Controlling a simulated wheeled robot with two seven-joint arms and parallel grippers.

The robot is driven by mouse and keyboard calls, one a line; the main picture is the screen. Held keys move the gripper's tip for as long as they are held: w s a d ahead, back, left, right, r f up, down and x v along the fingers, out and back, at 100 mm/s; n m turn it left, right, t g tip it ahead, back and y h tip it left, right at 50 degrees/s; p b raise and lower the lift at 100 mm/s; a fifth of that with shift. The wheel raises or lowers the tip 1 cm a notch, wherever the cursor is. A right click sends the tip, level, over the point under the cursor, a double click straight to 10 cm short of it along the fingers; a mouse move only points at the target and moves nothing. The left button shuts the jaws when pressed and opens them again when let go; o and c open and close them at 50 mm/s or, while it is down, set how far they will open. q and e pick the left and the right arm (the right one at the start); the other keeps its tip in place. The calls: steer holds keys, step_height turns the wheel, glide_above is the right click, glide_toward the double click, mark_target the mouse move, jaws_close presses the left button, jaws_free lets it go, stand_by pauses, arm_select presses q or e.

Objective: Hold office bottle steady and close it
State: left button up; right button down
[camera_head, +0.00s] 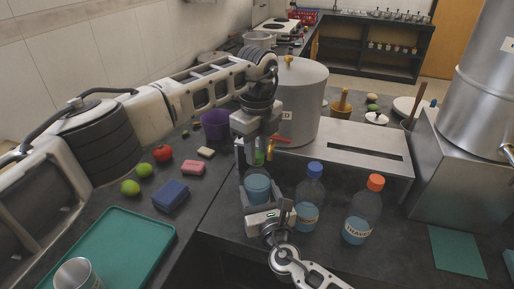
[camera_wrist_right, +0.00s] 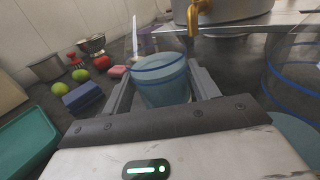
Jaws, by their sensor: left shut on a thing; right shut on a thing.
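A clear bottle with blue liquid (camera_head: 257,188) stands upright on the dark counter. My right gripper (camera_head: 258,196) reaches in from the front and is shut around its lower body. In the right wrist view the bottle (camera_wrist_right: 162,82) sits between both fingers. My left gripper (camera_head: 257,158) points down from above and is shut on a small green piece (camera_head: 259,158), apparently the cap, right over the bottle. Fingers hide the neck, so I cannot tell whether the cap touches it. The bottle's label is not readable.
A blue-capped bottle (camera_head: 309,198) and an orange-capped bottle (camera_head: 363,209) stand close on the right. Behind are a steel canister (camera_head: 301,100) with a tap and a steel stand (camera_head: 350,150). A blue sponge (camera_head: 171,195), soap (camera_head: 193,167) and a green tray (camera_head: 120,237) lie left.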

arm_select(q)
steer(key=m, duration=0.5)
steer(key=shift+m, duration=0.4)
steer(key=m, duration=2.1)
steer(key=o, duration=1.1)
steer(key=shift+o, duration=0.2)
step_height(320, 180, up, 12)
